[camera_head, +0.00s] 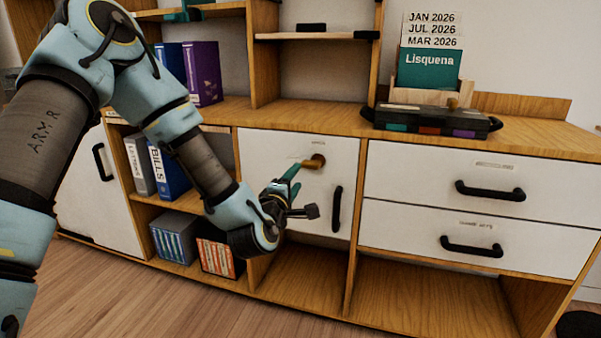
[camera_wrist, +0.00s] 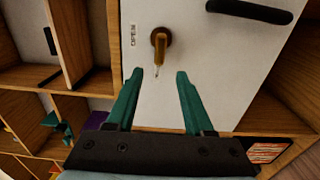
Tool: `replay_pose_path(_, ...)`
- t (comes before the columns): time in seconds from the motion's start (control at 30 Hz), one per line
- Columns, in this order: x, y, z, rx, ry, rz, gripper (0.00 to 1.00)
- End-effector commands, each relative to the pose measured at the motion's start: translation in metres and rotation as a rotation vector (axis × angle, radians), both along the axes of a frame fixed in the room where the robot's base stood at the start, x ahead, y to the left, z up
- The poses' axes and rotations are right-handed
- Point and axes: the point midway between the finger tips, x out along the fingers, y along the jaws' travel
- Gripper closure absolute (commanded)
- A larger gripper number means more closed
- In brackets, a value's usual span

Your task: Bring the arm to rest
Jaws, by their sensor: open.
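My gripper (camera_head: 292,180) is in front of a white cabinet door (camera_head: 268,148), with its arm extended from the left. In the wrist view its two green fingers (camera_wrist: 160,72) are spread apart with nothing held between them. A brass lever on a round brown mount (camera_head: 318,160) sticks out from the door just beyond the fingertips. The same lever (camera_wrist: 159,48) shows in the wrist view, its tip pointing toward the gap between the fingers. I cannot tell whether the fingers touch it. The door looks shut.
A black door handle (camera_head: 337,209) is right of my gripper. Two drawers with black handles (camera_head: 490,191) (camera_head: 472,247) are further right. Shelves with binders (camera_head: 167,172) and boxed sets (camera_head: 219,258) stand close to my forearm. A black case (camera_head: 432,121) sits on the top.

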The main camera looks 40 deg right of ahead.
Motion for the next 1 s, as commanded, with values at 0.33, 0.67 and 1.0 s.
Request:
replay_pose_path(0.33,-0.006,0.01,0.0,-0.001,-0.001,0.0,0.47)
replay_pose_path(0.67,-0.006,0.01,0.0,0.0,0.0,0.0,0.47)
replay_pose_path(1.0,0.046,0.062,-0.023,0.385,-0.135,-0.019,0.47)
